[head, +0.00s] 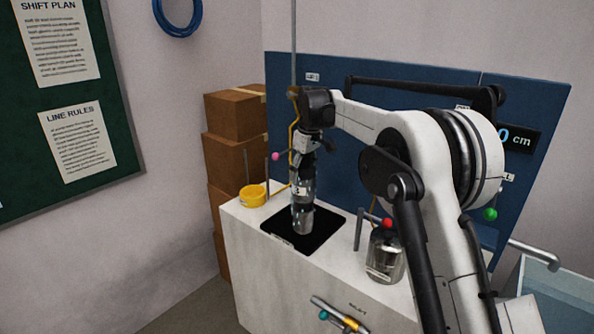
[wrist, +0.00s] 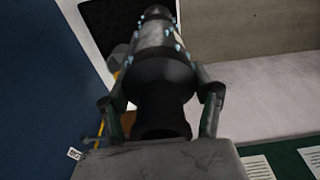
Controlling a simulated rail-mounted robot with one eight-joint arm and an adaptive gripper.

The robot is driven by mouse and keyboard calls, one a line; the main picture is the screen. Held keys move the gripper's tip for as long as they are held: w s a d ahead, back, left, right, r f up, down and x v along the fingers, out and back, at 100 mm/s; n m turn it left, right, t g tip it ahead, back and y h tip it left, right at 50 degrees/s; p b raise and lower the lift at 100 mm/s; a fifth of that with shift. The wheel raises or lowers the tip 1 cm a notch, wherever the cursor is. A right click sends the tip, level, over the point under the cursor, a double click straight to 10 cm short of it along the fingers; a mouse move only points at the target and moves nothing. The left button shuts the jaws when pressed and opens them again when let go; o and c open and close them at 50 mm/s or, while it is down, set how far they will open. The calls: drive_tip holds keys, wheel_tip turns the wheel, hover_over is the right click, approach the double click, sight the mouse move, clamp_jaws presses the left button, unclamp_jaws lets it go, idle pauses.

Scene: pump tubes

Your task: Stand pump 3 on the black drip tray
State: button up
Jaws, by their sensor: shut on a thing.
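A grey metal pump (head: 302,218) hangs upright from my gripper (head: 304,158), over the black drip tray (head: 325,222). A small white label on it is too small to read for certain. Its lower end appears at or just above the tray; I cannot tell whether it touches. In the wrist view my gripper (wrist: 160,97) has a finger on each side of the pump's black collar. The grey pump body (wrist: 155,38) with blue dots extends away from it, with part of the dark tray (wrist: 103,22) beyond.
A yellow reel (head: 252,195) sits left of the tray on the white bench (head: 275,275). Thin rods stand behind the reel. A clear vessel (head: 385,260) stands right of the tray, near a red ball (head: 387,223). A blue panel (head: 400,120) rises behind, and brown boxes (head: 233,117) are stacked left.

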drive_tip(key=shift+w+d+f+p, duration=0.2)
drive_tip(key=shift+w+f, duration=0.25)
drive_tip(key=shift+f, duration=0.45)
drive_tip(key=shift+w+d+f+p, duration=0.15)
drive_tip(key=shift+w+f, duration=0.25)
drive_tip(key=shift+f, duration=0.55)
drive_tip(key=shift+w+d+f+p, duration=0.1)
drive_tip(key=shift+w+d+f, duration=0.25)
drive_tip(key=shift+f, duration=0.55)
drive_tip(key=shift+w+a+f, duration=0.1)
drive_tip(key=shift+w, duration=0.05)
drive_tip(key=o, duration=1.9)
